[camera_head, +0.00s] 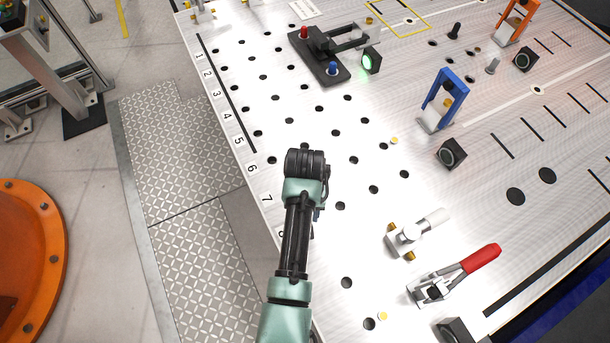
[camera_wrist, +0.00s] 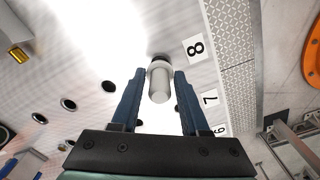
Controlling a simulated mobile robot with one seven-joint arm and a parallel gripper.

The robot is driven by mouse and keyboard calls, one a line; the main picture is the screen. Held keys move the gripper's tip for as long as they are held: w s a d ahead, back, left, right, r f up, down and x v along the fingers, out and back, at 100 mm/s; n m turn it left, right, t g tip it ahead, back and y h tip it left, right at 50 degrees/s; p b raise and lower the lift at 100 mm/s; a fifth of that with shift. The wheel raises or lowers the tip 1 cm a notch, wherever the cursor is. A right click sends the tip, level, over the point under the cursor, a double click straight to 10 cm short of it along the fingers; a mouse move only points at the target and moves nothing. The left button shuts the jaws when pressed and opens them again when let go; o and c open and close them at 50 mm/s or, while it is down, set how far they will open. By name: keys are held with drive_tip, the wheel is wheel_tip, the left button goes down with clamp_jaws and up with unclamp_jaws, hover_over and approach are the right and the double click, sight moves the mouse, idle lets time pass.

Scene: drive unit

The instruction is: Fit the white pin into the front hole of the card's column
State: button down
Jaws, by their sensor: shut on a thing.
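In the wrist view my gripper (camera_wrist: 157,100) is shut on the white pin (camera_wrist: 159,85), with one blue finger on each side. The pin's far end, with a wider collar, is at a dark hole (camera_wrist: 160,57) in the metal plate beside the number 8 label (camera_wrist: 195,48). I cannot tell whether the pin's end is inside the hole or just above it. In the head view my arm hides the gripper's fingers and the pin. Columns of holes run beside the row of number labels (camera_head: 239,141). I cannot make out a separate card.
A blue bracket (camera_head: 443,100) and a black fixture with red and blue buttons (camera_head: 320,55) stand farther back. The plate's left edge is close to my arm.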

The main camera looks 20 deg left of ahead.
drive_tip(key=shift+f+b, duration=0.85)
drive_tip(key=shift+f, duration=0.45)
drive_tip(key=shift+f, duration=0.1)
drive_tip(key=shift+c, duration=1.6)
unclamp_jaws()
wheel_tip(320, 180, up, 12)
drive_tip(key=shift+f+b, duration=0.1)
drive_tip(key=shift+b, duration=0.4)
drive_tip(key=shift+r+p, duration=0.55)
drive_tip(key=shift+r, duration=0.05)
